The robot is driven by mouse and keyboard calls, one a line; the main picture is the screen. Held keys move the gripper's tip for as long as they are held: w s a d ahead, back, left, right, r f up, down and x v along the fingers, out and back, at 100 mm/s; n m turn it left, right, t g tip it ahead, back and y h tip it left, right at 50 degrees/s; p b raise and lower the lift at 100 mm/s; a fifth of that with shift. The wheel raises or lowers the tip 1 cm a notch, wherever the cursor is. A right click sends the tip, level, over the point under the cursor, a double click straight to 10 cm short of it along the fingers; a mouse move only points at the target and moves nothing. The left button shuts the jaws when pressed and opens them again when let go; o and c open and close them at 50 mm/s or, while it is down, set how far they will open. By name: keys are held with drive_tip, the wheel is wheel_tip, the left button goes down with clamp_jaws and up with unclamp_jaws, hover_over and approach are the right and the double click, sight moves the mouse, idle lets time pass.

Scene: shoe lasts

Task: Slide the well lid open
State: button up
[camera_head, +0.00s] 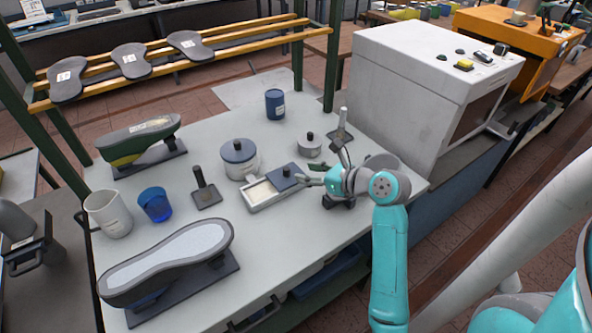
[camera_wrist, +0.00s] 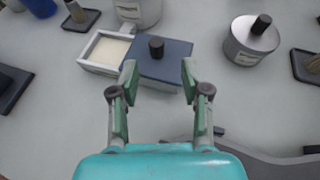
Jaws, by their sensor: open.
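The well (camera_head: 272,204) is a small pale rectangular tray with cream-coloured contents, near the middle of the table. It also shows in the wrist view (camera_wrist: 92,67). Its blue-grey lid (camera_head: 279,183) covers the right part and leaves the left part uncovered. The lid (camera_wrist: 172,67) carries a dark upright knob (camera_wrist: 156,47). My gripper (camera_head: 312,176) is at the lid's right side in the head view. In the wrist view my gripper (camera_wrist: 159,73) is open, with nothing between its fingers. The knob stands beyond and between the fingertips, and I see no contact with it.
A lidded grey pot (camera_head: 239,160) stands close behind the well, and a smaller lidded tin (camera_head: 310,146) stands behind and right. A large white machine (camera_head: 425,95) bounds the right side. Table space in front of the well is clear.

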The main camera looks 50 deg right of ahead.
drive_tip(key=shift+v, duration=1.9)
